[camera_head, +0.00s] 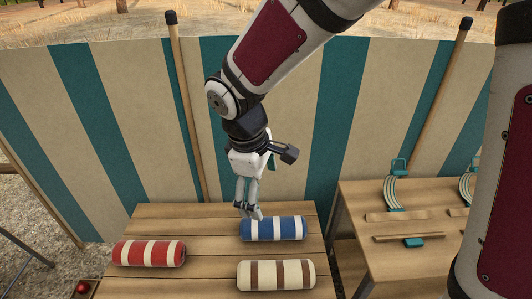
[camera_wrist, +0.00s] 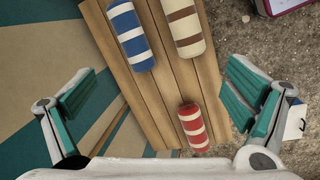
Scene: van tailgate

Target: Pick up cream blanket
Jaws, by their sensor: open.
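The cream blanket (camera_head: 276,275) is a roll with brown bands. It lies on the front right of the wooden table (camera_head: 208,257). In the wrist view the cream roll (camera_wrist: 184,27) shows at the top, right of the blue one. My gripper (camera_head: 249,213) hangs above the back of the table, behind and to the left of the cream roll and close to the blue roll's left end in the picture. In the wrist view its teal-padded fingers are spread wide, with nothing between them. It does not touch the cream roll.
A blue and white roll (camera_head: 273,228) lies behind the cream one. A red and white roll (camera_head: 149,253) lies at the table's left. A striped cloth screen (camera_head: 105,110) stands behind. A second wooden table (camera_head: 447,240) with racks and small items is at right.

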